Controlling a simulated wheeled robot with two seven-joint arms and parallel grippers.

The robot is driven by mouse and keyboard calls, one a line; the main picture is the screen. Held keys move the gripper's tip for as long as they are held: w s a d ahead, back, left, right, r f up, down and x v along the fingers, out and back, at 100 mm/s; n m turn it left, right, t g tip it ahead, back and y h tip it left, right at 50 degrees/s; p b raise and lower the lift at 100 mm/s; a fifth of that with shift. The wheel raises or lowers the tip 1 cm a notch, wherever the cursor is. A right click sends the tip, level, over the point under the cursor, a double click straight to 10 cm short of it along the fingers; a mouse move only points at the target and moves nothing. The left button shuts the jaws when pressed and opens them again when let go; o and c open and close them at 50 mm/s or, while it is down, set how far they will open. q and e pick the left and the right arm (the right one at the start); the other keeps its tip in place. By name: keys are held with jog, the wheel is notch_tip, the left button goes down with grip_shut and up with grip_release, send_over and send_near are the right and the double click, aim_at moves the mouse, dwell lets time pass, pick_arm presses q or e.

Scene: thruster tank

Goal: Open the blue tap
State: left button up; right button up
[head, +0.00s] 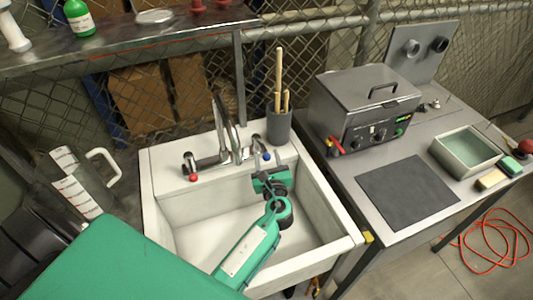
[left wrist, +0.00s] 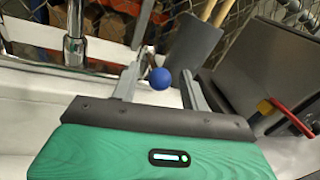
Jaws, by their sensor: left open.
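The blue tap (head: 267,156) is a small blue ball handle on the right side of the chrome faucet (head: 228,145) at the back of the white sink. In the left wrist view the blue tap (left wrist: 160,78) sits between the two fingers, near their tips. My left gripper (head: 268,170) reaches over the sink from the front, just below the blue tap; in the left wrist view (left wrist: 158,85) its fingers are apart, with gaps beside the ball. A red tap (head: 193,177) is on the faucet's left side. My right gripper is not in view.
The white sink (head: 160,215) lies under my left arm. A grey cup with wooden handles (head: 279,127) stands right behind the blue tap. A metal tank (head: 365,100) stands on the right table, beside a dark mat (head: 407,193). A measuring jug (head: 85,180) is at left.

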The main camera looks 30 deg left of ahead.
pick_arm(q)
jog(key=shift+w+a, duration=0.45)
jog(key=shift+w, duration=0.05)
grip_shut()
jog(key=shift+w, duration=0.1)
